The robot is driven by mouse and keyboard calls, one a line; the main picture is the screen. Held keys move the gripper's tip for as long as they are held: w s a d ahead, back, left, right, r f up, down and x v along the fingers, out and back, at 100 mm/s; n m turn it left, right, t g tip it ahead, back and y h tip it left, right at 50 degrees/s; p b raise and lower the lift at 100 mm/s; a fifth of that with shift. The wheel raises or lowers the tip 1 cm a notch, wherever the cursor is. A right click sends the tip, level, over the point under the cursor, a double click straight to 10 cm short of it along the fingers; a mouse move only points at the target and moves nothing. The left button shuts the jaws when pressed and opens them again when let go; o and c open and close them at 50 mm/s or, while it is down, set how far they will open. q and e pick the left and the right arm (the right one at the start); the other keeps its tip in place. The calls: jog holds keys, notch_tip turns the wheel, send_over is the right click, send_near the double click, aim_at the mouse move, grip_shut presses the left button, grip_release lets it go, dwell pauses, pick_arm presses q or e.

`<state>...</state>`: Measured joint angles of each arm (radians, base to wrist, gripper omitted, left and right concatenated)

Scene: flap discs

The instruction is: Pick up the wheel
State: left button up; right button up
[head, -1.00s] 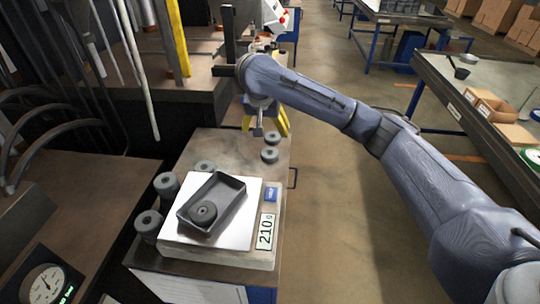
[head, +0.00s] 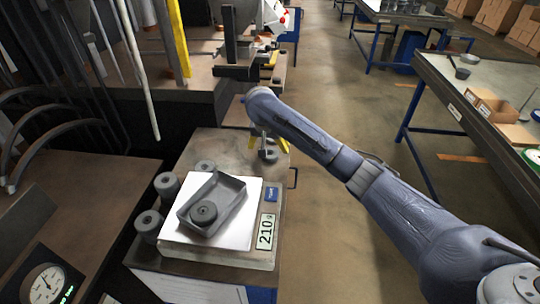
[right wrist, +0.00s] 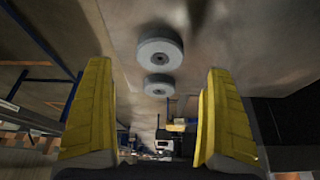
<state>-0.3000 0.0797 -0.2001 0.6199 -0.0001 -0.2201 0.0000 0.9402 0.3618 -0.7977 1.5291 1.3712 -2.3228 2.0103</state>
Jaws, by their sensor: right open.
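Several dark grey wheels, thick round discs with a centre hole, are in view. One wheel (head: 268,156) sits at the far right of the small table, partly hidden by my right gripper (head: 268,146). The right wrist view shows two wheels, a larger one (right wrist: 160,52) and a smaller-looking one (right wrist: 159,85), lined up between the yellow fingers. My right gripper is open and empty, its fingers apart on either side. Another wheel (head: 203,212) lies in a grey tray (head: 236,201) on the scale. My left gripper is not in view.
The scale (head: 215,258) reads 210 g and takes up the front of the small table (head: 236,152). More wheels (head: 166,185) stand along its left side. A workbench (head: 150,84) with upright posts stands beyond. The floor to the right is open.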

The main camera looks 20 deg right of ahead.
aim_at(270, 152)
jog(key=shift+x, duration=3)
jog(key=shift+s, duration=0.15)
jog(key=c, duration=1.5)
